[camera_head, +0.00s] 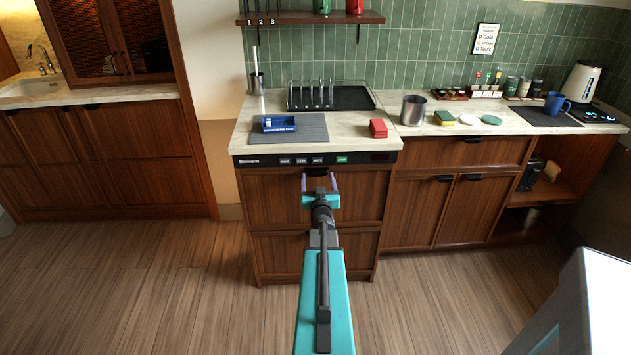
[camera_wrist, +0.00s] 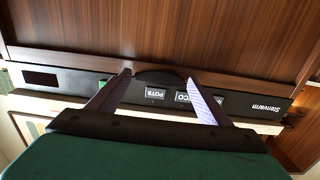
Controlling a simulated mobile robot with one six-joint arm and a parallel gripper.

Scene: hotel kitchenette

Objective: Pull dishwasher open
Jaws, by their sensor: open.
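The dishwasher (camera_head: 278,198) is shut. It has a wood-panelled front below a black control strip (camera_head: 260,160) with labelled buttons. In the wrist view the strip (camera_wrist: 245,100) appears upside down. A dark curved handle (camera_wrist: 160,77) sits at the top of the door, beside the strip; in the head view it is partly hidden by my gripper. My gripper (camera_head: 319,183) is in front of the upper door, fingers pointing at it. In the wrist view my gripper (camera_wrist: 158,82) is open, one finger on each side of the handle. I cannot tell whether the fingers touch the door.
The counter above holds a blue box (camera_head: 279,123) on a grey mat, a black dish rack (camera_head: 350,98), red blocks (camera_head: 378,128) and a metal cup (camera_head: 413,110). Wooden cabinets (camera_head: 460,205) adjoin on the right. The wood floor (camera_head: 190,285) in front is clear.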

